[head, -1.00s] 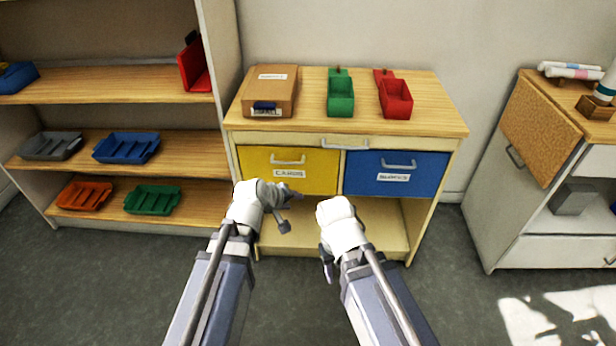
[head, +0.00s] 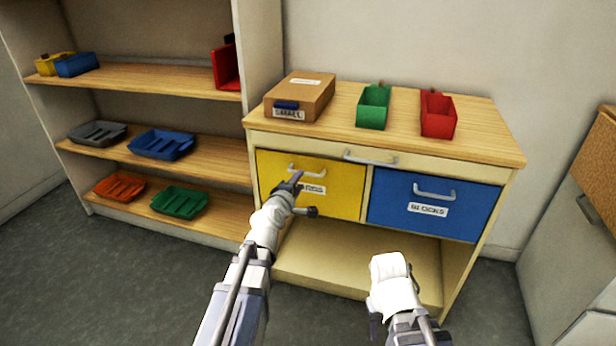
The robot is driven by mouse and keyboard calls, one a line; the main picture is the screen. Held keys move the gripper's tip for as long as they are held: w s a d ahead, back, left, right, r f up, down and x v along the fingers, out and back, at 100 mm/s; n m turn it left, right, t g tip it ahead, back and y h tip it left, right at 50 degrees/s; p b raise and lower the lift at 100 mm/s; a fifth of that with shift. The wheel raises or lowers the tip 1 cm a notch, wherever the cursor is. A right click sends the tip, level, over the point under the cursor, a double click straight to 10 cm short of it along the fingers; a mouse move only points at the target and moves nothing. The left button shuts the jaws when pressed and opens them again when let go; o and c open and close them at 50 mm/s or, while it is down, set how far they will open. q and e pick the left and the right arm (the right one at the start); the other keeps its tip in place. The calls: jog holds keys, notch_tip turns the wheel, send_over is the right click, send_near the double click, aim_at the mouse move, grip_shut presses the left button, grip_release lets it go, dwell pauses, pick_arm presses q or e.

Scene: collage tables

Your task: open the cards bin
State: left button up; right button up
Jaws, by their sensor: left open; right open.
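The yellow cards bin (head: 340,186) is the left of two drawers in a wooden cabinet, and its front is flush and closed. Its grey handle (head: 307,171) spans the upper front. Its white label is partly hidden behind my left gripper. My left gripper (head: 305,194) is open and empty, in front of the yellow bin's face just below the handle; I cannot tell whether it touches. My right gripper (head: 375,325) is low at the front of the cabinet, mostly hidden behind its own wrist, and apart from the drawers.
The blue blocks bin (head: 400,212) is closed beside the yellow one. A shallow drawer handle (head: 370,158) sits above both. On top stand a cardboard box (head: 312,92), a green bin (head: 373,108) and a red bin (head: 437,116). A shelf with trays (head: 162,144) stands left.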

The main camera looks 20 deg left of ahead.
aim_at(306, 174)
pick_arm(q)
jog(key=b+x, duration=0.1)
jog(key=x, duration=0.6)
jog(key=shift+w+f, duration=0.1)
jog(key=shift+w, duration=0.1)
grip_shut()
dwell(1.2)
